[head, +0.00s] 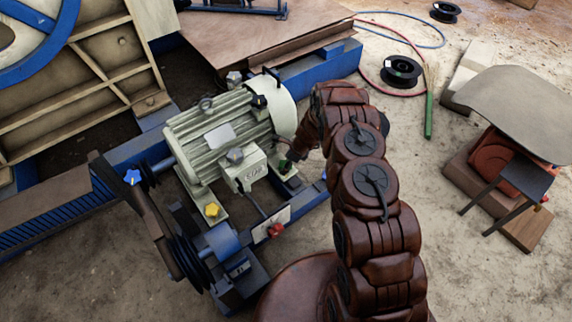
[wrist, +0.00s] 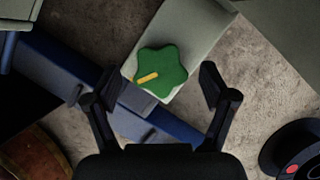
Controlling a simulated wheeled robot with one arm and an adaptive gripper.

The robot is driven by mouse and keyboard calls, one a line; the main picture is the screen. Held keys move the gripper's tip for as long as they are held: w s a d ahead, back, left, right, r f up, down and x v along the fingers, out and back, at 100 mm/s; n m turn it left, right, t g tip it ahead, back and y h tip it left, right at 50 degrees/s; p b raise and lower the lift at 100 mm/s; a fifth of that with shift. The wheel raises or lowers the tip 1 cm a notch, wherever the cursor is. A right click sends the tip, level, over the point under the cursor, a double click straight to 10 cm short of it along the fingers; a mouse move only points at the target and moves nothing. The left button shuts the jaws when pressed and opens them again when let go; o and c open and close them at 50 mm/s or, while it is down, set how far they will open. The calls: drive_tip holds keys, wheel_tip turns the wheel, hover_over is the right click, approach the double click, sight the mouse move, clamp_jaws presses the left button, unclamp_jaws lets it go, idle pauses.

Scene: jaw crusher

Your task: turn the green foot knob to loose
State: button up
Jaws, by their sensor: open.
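The green foot knob (wrist: 172,65) is a five-lobed star with a yellow pointer line (wrist: 148,77) running from near its middle to its lower left. It sits on a pale foot plate (wrist: 205,28) in the wrist view. My gripper (wrist: 158,85) is open, with one black finger on each side of the knob in the picture and a visible gap on both sides. I cannot tell how far above the knob the fingertips are. In the head view the knob (head: 284,168) shows small at the motor's right foot, partly hidden by my gripper.
The pale green motor (head: 218,135) stands close to the left, on a blue frame (head: 308,200). Yellow (head: 212,210), red (head: 276,230) and blue (head: 132,177) knobs show nearby. A stool-like stand (head: 525,180) and black spools (head: 401,71) are at right; the ground between is mostly clear.

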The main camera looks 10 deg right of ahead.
drive_tip(key=shift+f, duration=0.25)
drive_tip(key=shift+c, duration=0.3)
drive_tip(key=shift+a, duration=0.1)
drive_tip(key=c, duration=1.1)
drive_tip(key=shift+r, duration=0.1)
